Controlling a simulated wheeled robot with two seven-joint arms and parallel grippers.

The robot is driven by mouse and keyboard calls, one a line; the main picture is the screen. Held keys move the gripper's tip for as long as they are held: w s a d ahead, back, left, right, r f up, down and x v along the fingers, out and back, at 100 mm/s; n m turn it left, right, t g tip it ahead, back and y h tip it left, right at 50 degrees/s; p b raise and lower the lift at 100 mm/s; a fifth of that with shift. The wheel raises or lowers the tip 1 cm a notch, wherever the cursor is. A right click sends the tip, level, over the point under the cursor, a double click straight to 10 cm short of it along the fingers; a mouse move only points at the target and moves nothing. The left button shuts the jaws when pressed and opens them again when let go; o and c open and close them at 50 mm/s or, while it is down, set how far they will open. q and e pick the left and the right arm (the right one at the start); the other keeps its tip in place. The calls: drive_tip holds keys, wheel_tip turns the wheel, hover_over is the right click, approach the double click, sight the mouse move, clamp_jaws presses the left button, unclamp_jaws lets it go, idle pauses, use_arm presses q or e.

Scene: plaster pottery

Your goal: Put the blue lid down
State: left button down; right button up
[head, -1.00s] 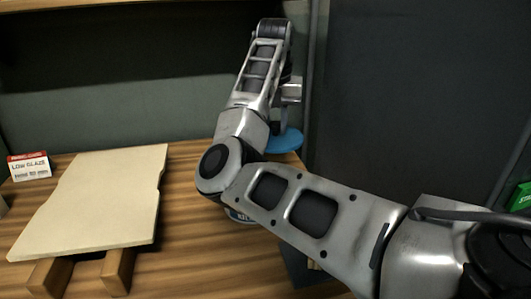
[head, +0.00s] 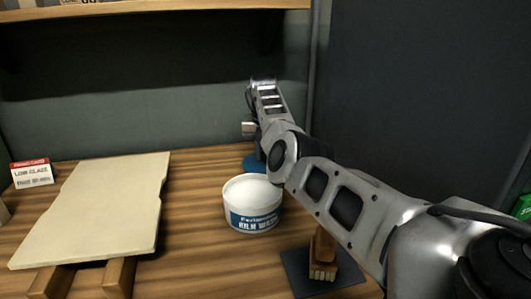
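The blue lid (head: 254,164) shows only in part, behind the white tub of kiln wash, at the back of the wooden table. My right arm hides its right side. It looks level and at or very near the table top; I cannot tell if it touches. My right gripper (head: 255,148) points down just above the lid, its fingers mostly hidden by my own arm, so its grip on the lid is unclear. The kiln wash tub (head: 252,203) stands open on the table, with white content showing. My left gripper is out of view.
A pale board (head: 95,210) lies on wooden supports at the left. A brush (head: 323,255) stands or lies on a dark square (head: 300,278) at front right. A shelf runs above; a dark panel (head: 420,90) rises at right.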

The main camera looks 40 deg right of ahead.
drive_tip(key=shift+f, duration=0.3)
drive_tip(key=shift+f, duration=0.15)
drive_tip(key=o, duration=1)
drive_tip(key=r, duration=0.4)
drive_tip(key=a+r, duration=0.1)
drive_tip(key=r, duration=0.3)
drive_tip(key=s+r, duration=0.1)
drive_tip(key=r, duration=0.3)
drive_tip(key=shift+a+r, duration=0.1)
drive_tip(key=shift+a, duration=0.1)
